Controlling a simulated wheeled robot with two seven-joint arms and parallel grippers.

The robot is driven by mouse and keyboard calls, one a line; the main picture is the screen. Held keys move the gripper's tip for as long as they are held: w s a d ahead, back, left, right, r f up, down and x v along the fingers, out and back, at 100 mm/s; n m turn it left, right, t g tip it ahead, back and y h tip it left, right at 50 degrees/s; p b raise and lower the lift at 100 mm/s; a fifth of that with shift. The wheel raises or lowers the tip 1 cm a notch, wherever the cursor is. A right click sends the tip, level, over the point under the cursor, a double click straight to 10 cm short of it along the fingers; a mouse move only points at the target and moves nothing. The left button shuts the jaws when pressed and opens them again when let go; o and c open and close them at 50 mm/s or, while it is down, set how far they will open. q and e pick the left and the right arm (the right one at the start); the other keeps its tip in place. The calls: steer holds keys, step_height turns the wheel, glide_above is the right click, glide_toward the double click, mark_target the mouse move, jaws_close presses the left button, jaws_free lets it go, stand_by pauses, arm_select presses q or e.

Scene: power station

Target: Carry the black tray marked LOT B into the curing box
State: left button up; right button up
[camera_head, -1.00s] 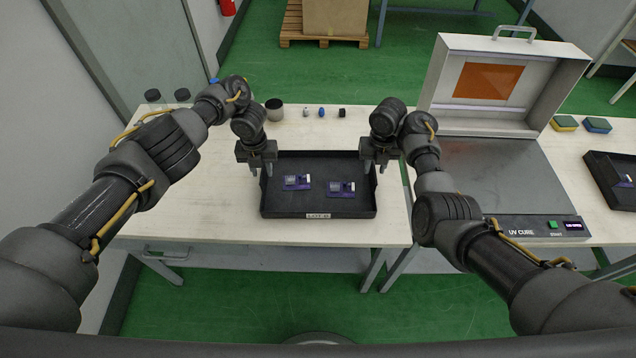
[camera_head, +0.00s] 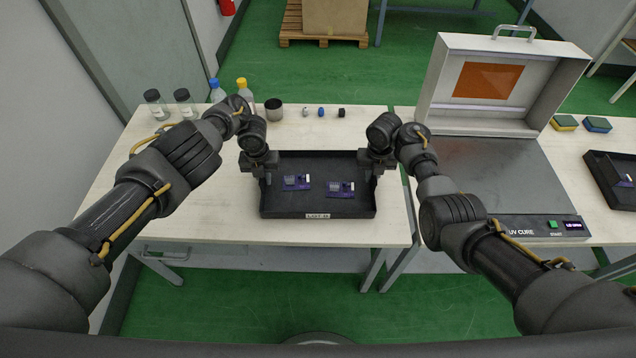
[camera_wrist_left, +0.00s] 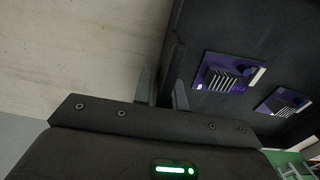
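The black tray (camera_head: 318,203) lies flat on the pale table, with a small label on its front wall that is too blurred to read surely. Two purple circuit boards lie in it, a left one (camera_head: 297,182) and a right one (camera_head: 341,189). My left gripper (camera_head: 263,176) is at the tray's left wall; in the left wrist view its fingers (camera_wrist_left: 163,92) are apart, one on each side of the wall. My right gripper (camera_head: 373,173) is at the right wall, its fingers apart around it. The curing box (camera_head: 490,175) stands to the right, its lid (camera_head: 503,85) raised.
Bottles (camera_head: 184,102), a dark cup (camera_head: 274,109) and several small items (camera_head: 321,112) stand along the table's back. Another black tray (camera_head: 605,180) lies right of the curing box, with sponges (camera_head: 597,125) behind it. The table's left part is clear.

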arm_select(q)
jaws_close()
arm_select(e)
jaws_close()
arm_select(q)
steer(key=shift+r, duration=0.15)
arm_select(e)
steer(key=shift+r, duration=0.1)
